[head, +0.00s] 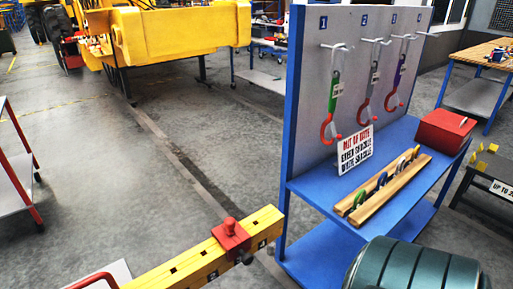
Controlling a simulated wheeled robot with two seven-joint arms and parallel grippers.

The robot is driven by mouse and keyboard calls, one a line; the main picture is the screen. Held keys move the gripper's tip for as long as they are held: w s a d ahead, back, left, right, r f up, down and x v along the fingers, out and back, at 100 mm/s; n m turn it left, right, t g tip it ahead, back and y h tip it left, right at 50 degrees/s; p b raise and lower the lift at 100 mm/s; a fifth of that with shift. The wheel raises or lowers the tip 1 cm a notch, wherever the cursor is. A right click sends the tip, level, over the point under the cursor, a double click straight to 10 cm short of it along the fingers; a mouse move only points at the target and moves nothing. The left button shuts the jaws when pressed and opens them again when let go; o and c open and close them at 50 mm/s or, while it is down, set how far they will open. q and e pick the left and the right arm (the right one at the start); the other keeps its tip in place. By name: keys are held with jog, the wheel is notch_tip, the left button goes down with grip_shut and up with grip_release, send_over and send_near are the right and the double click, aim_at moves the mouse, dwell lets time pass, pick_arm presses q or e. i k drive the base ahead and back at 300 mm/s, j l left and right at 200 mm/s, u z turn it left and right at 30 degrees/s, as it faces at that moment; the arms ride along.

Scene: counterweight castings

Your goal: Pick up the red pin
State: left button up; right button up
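A red pin (230,226) shows as a rounded knob standing up from a red block (230,239) on a yellow beam (190,263). The beam carries numbers and dark holes and runs from bottom centre-left up to the right. A dark round end (246,258) sticks out of the beam's side just below the block. How deep the pin sits is hidden. Neither of my grippers shows in the head view.
A blue stand (293,90) with hanging hooks, a sign (355,149), a wooden rack (383,186) and a red box (444,131) is right of the beam. A dark green ribbed object (415,268) fills the bottom right. Floor left of the beam is mostly open.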

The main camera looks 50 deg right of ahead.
aim_at(229, 222)
jog(key=z, duration=1.3)
